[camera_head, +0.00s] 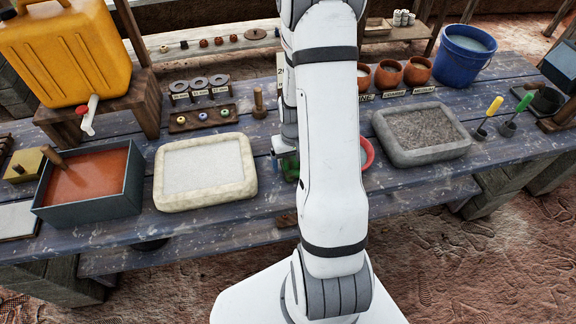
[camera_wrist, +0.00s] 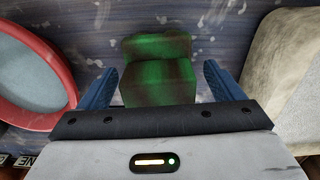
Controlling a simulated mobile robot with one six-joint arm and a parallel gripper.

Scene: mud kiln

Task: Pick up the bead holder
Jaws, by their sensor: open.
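A small green block with brown mottling (camera_wrist: 158,72), which looks like the bead holder, lies on the blue-grey table in the wrist view. It has a step in its shape. My gripper (camera_wrist: 160,84) is open, its two blue fingers on either side of the block with a gap at each side. I cannot tell how far the fingertips are above the table. In the head view a bit of the green block (camera_head: 290,170) shows beside my arm, which hides the rest of it and most of the gripper.
A red-rimmed bowl (camera_wrist: 62,58) is close on one side of the block and a pale stone tray (camera_wrist: 292,75) on the other.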

